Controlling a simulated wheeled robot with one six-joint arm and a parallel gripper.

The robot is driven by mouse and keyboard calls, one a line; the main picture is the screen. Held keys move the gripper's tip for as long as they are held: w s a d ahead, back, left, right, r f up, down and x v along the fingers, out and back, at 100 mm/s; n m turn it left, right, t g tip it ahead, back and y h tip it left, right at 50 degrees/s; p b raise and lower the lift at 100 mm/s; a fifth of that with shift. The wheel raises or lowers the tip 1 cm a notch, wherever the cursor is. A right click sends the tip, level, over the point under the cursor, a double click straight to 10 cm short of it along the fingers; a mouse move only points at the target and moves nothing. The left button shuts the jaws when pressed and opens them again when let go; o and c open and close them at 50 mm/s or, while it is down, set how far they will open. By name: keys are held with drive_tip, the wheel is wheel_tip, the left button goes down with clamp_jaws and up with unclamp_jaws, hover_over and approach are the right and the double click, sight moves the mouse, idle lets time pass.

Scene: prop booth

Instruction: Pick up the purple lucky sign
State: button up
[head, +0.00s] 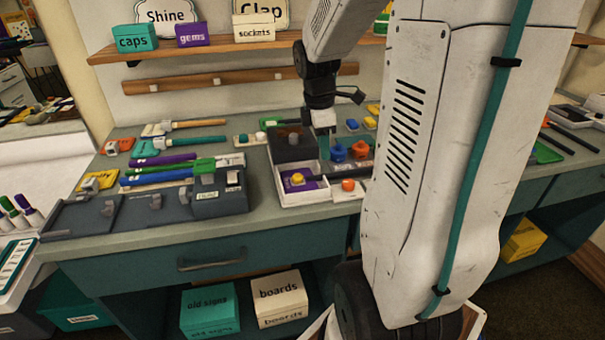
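A flat purple piece (313,185) with a yellow knob lies in a white tray (303,197) at the middle of the bench, in the head view. Its lettering is too small to read, so I cannot tell if it is the lucky sign. A long purple item (165,160) also lies on the left of the bench, among green and blue ones. My gripper (324,150) points down above the bench, beyond the white tray and beside a dark box (292,148). Its fingertips are small and partly lost against the things behind, so whether it is open is unclear.
Blue (338,153) and orange (360,150) knobs stand right of my gripper. A dark grey holder (218,195) sits left of the tray. A shelf above bears teal, purple and cream boxes. My arm hides much of the bench's right side.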

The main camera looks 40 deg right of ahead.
sight(333, 174)
drive_tip(key=shift+n, duration=0.6)
drive_tip(key=d+f, duration=0.2)
drive_tip(key=d, duration=0.1)
drive_tip(key=shift+d+f, duration=0.25)
drive_tip(key=shift+f, duration=0.15)
drive_tip(key=f, duration=0.4)
drive_tip(key=d+f, duration=0.1)
drive_tip(key=f, duration=0.2)
drive_tip(key=shift+s, duration=0.25)
drive_tip(key=shift+c, duration=0.3)
drive_tip(key=shift+r, duration=0.1)
clamp_jaws()
